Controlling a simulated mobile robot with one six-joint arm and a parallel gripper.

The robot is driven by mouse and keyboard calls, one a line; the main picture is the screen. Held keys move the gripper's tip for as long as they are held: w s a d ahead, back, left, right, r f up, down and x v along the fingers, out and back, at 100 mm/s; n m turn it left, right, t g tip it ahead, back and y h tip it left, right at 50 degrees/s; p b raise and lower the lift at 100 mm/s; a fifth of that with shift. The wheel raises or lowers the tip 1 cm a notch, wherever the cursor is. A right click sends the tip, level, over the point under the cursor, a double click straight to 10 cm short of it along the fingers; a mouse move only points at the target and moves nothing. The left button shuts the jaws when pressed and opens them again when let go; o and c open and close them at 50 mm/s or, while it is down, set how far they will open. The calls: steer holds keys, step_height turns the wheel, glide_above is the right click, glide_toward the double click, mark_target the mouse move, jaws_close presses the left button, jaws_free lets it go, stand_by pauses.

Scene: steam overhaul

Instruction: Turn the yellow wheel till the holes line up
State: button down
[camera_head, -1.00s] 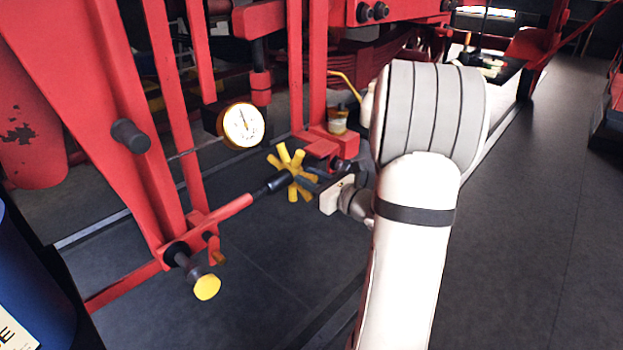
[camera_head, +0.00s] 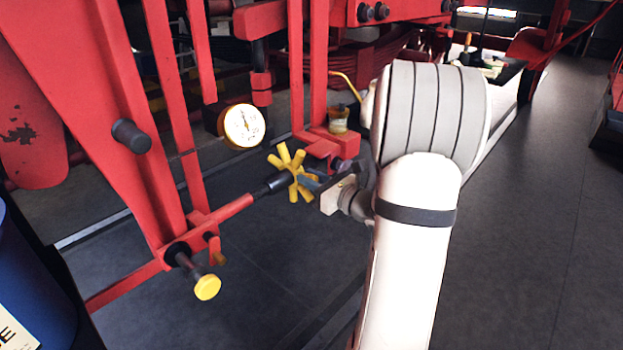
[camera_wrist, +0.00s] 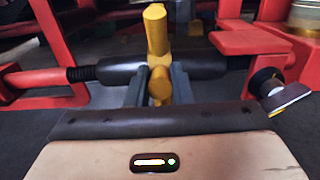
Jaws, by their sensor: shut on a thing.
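The yellow wheel (camera_head: 291,171) is a hub with several stubby spokes, set on a dark shaft between red rods. In the wrist view a yellow spoke (camera_wrist: 156,32) stands up near the middle, in front of a dark cylindrical sleeve (camera_wrist: 110,72). My gripper (camera_wrist: 159,88) is shut on a spoke of the wheel, one grey finger on each side. In the head view my gripper (camera_head: 312,183) reaches the wheel's right side, and my arm hides part of what lies behind. I cannot make out the holes clearly.
A round dial gauge (camera_head: 243,126) hangs above the wheel. A yellow-capped knob (camera_head: 207,287) sticks out at lower left. Red frame bars (camera_head: 130,130) surround the wheel. A blue drum (camera_head: 30,290) stands at far left. The grey floor at right (camera_head: 540,230) is open.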

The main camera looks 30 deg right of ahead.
mark_target(309, 197)
stand_by(0.5)
steer(key=shift+s+f+b, duration=0.15)
steer(key=shift+f+b, duration=1)
steer(key=shift+f, duration=0.3)
steer(key=shift+f+b, duration=0.45)
steer(key=shift+f, duration=0.05)
steer(key=shift+w+a+f+b, duration=0.1)
steer(key=shift+w+f+b, duration=0.15)
steer(key=shift+f+b, duration=0.25)
steer(key=shift+w+a+f+b, duration=0.1)
steer(key=shift+w+f+b, duration=0.1)
steer(key=shift+f+b, duration=0.25)
steer(key=shift+w+a+f+b, duration=0.1)
steer(key=shift+w+f+b, duration=0.4)
steer(key=shift+f, duration=0.15)
